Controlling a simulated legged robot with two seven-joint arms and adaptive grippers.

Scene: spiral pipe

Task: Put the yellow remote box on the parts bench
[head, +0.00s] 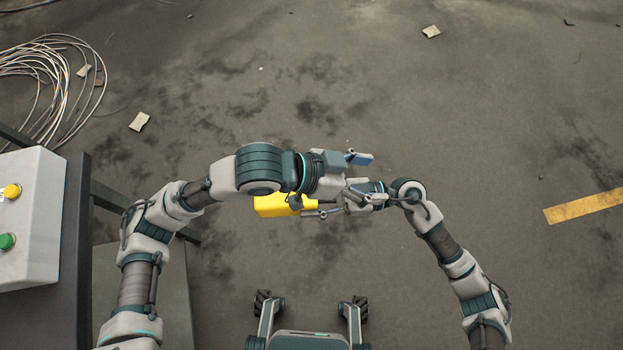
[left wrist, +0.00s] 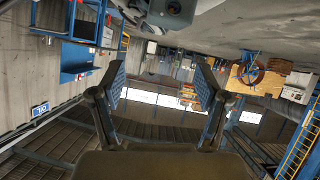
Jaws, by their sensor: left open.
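The yellow remote box (head: 272,206) is in the middle of the head view, partly hidden by my left forearm and wrist. My right gripper (head: 305,205) reaches in from the right and appears shut on the right end of the box, holding it above the floor. My left gripper (head: 359,175) is open and points right, beside the right wrist. In the left wrist view, the left gripper (left wrist: 160,85) has its blue pads wide apart with nothing between them. I cannot pick out the parts bench for sure.
A grey control box (head: 30,215) with yellow and green buttons stands on a dark-edged stand (head: 74,250) at the left. Loose cables (head: 50,70) lie at the upper left. A yellow floor stripe (head: 585,206) is at the right. The floor ahead is mostly clear.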

